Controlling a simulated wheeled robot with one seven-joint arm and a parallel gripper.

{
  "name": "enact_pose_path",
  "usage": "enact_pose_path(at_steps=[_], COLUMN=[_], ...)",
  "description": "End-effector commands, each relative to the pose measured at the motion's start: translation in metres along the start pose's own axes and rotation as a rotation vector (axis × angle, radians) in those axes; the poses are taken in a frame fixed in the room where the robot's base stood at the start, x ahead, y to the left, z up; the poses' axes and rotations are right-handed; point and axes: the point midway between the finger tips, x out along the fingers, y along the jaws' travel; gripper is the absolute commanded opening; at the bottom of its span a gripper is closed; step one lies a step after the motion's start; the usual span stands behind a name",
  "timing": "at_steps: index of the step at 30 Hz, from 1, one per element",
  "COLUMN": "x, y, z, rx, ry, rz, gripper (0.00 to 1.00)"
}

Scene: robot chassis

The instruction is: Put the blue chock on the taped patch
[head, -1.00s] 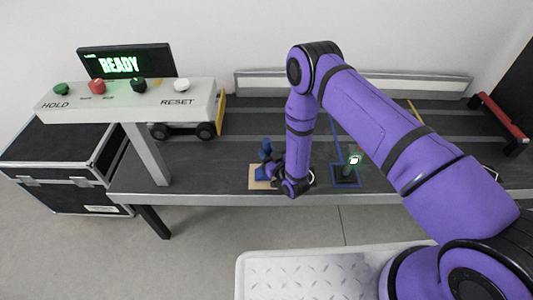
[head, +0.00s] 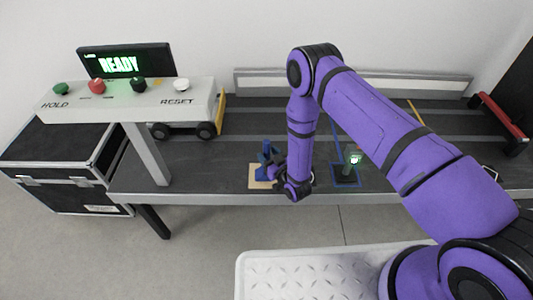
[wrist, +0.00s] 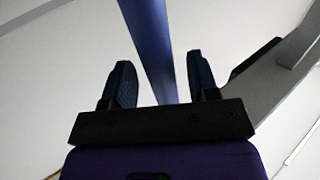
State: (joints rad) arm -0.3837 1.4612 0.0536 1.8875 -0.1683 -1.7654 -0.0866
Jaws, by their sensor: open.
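The blue chock (head: 265,159) stands on a tan board (head: 256,184) near the front edge of the bench. My gripper (head: 276,168) is low beside its right side, partly hiding it. In the wrist view my gripper (wrist: 160,80) is open, and a blue bar (wrist: 150,40), likely part of the chock, shows between and beyond the fingers. I cannot tell whether the fingers touch it. The taped patch (head: 338,185), a blue outline on the dark bench, lies to the right of my gripper. A dark post with a green-lit top (head: 353,160) shows at the patch.
The dark bench (head: 225,160) is clear left of the board. A control panel on a post (head: 150,100) stands at the left, with a wheeled cart (head: 185,130) behind it. A red bar (head: 500,117) lies at the far right.

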Motion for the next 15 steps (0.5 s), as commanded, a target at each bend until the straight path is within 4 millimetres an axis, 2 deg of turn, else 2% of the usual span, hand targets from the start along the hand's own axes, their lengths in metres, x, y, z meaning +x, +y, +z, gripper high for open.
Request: enact_pose_path(at_steps=[9,15], x=[-0.064,-0.095], y=[0.0,0.002], z=[0.001,0.001], rx=[0.001,0.002], ry=[-0.004,-0.003], rz=[0.001,0.003], gripper=[0.54,0.54])
